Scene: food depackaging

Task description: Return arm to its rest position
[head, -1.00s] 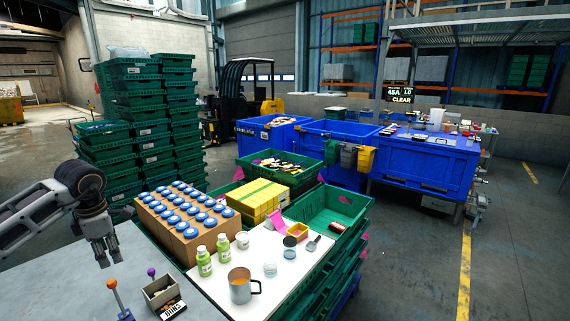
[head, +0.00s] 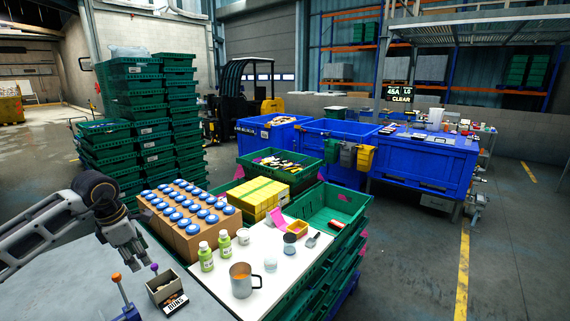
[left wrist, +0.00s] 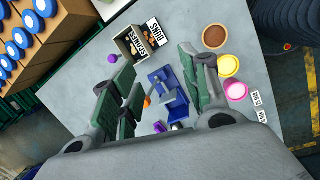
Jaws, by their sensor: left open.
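My left gripper (head: 137,257) hangs from the left in the head view, fingers pointing down over the grey table, just left of a small open box (head: 163,288). In the left wrist view the left gripper (left wrist: 158,88) has its fingers spread wide, with nothing between them. Below it on the table stand a blue fixture (left wrist: 172,92) and the same small box (left wrist: 131,44) with dark bits in it. My right gripper is not in view.
A cardboard box of blue-lidded jars (head: 190,240) stands right of the left arm. A white board holds green bottles (head: 206,257) and a grey mug (head: 241,281). Two levers (head: 117,278) rise near the small box. Bowls (left wrist: 215,37) lie on the table's other side.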

